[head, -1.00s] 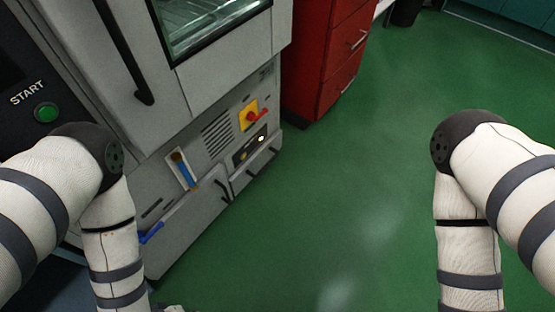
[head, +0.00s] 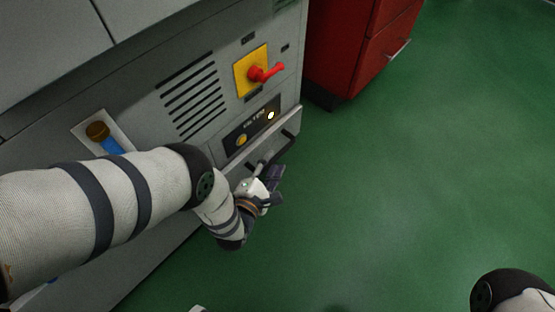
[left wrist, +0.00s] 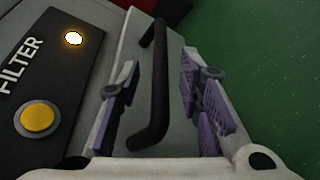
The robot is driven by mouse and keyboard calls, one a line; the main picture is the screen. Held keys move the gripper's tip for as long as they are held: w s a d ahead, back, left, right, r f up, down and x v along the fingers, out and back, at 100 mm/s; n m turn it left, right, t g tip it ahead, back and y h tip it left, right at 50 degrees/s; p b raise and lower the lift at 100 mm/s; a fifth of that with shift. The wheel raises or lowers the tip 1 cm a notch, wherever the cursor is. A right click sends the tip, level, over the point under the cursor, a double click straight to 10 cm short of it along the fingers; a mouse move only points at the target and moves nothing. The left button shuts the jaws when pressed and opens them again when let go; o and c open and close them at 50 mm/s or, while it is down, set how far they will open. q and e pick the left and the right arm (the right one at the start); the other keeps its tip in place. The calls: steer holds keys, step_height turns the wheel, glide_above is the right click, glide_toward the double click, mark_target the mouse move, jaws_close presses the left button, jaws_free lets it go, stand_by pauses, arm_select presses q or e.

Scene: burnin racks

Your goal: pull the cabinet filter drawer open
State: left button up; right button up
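My left gripper (head: 275,180) is at the handle. In the left wrist view its two purple-padded fingers (left wrist: 160,103) are apart, one on each side of the handle, with gaps visible on both sides. The gripper partly hides the drawer front in the head view. My right gripper is not in view.
Above the drawer are a red rotary switch on a yellow plate (head: 258,72) and vent slots (head: 192,100). A red drawer cabinet (head: 350,45) stands just beyond. The green floor (head: 400,180) in front and to the right is clear.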

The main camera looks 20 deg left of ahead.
arm_select(q)
steer(key=b+x, duration=0.1)
steer(key=x, duration=0.1)
steer(key=shift+w+f, duration=0.2)
steer(key=shift+w, duration=0.3)
jaws_close()
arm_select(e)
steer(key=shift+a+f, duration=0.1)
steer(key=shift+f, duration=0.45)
